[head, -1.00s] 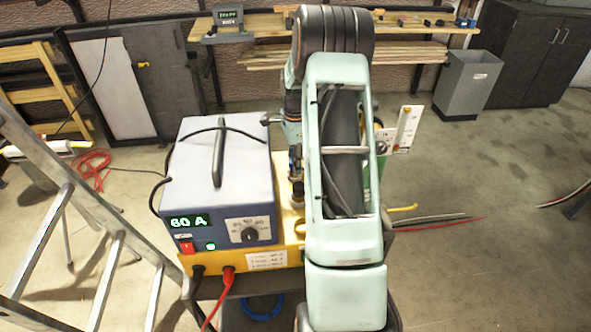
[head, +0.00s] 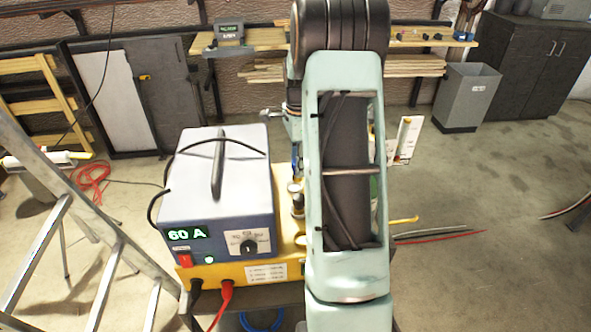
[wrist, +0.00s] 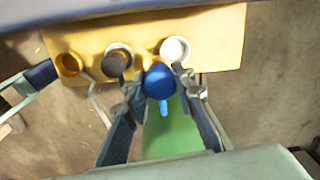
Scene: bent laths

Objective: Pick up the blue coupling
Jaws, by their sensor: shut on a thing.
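The blue coupling (wrist: 160,82) is in the middle of the wrist view, rounded with a small blue spout or tab pointing down the picture. My gripper (wrist: 162,90) is shut on it, one finger on each side. Behind it lies the yellow plate (wrist: 215,35), and the coupling overlaps the plate's near edge. I cannot tell whether the two touch. In the head view my arm hides most of the gripper. A small blue patch (head: 297,167) shows left of the arm, perhaps the coupling.
The plate carries a brass ring (wrist: 69,64), a dark-centred fitting (wrist: 118,58) and a pale round fitting (wrist: 174,49). A green body (wrist: 172,135) lies below the coupling. The power unit (head: 215,190) reading 60 A stands left of my arm. A ladder (head: 60,220) stands further left.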

